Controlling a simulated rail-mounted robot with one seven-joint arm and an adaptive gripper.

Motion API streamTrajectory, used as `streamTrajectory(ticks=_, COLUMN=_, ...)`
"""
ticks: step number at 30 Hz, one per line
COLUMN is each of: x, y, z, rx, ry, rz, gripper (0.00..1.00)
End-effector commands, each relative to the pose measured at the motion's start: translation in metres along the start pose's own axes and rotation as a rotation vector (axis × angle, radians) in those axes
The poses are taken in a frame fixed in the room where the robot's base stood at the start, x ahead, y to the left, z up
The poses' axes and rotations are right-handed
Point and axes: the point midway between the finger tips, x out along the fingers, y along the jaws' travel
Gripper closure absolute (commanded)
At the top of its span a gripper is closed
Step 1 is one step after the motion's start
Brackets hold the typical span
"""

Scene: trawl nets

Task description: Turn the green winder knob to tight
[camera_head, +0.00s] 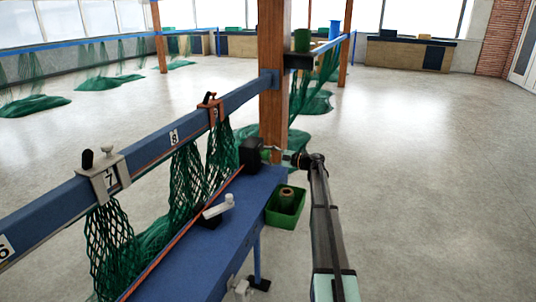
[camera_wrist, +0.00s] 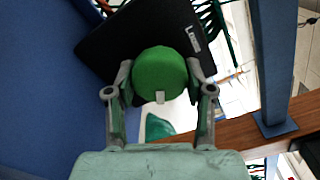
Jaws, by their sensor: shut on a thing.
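The round green winder knob (camera_wrist: 158,72) fills the middle of the wrist view, on a black housing (camera_wrist: 105,45). A short pale mark (camera_wrist: 160,97) shows on its lower side, toward my gripper. A small white label (camera_wrist: 194,38) sits on the housing at upper right; its word is too small to read surely. My gripper (camera_wrist: 160,82) is shut on the knob, one finger on each side. In the head view the black winder box (camera_head: 251,154) stands at the far end of the blue bench, with my gripper (camera_head: 276,152) at its right side; the knob is hidden there.
A wooden post (camera_head: 273,100) rises behind the winder. Green nets (camera_head: 185,180) hang from the blue rail at left. The floor at right is clear.

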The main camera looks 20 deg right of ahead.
Motion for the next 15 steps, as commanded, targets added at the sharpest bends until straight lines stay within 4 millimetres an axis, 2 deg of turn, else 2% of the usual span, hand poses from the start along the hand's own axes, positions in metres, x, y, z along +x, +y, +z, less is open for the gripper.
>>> streamTrajectory(ticks=15, x=0.0019, y=-0.002, z=0.0, rx=0.045, ry=-0.001, rz=-0.004, gripper=0.82)
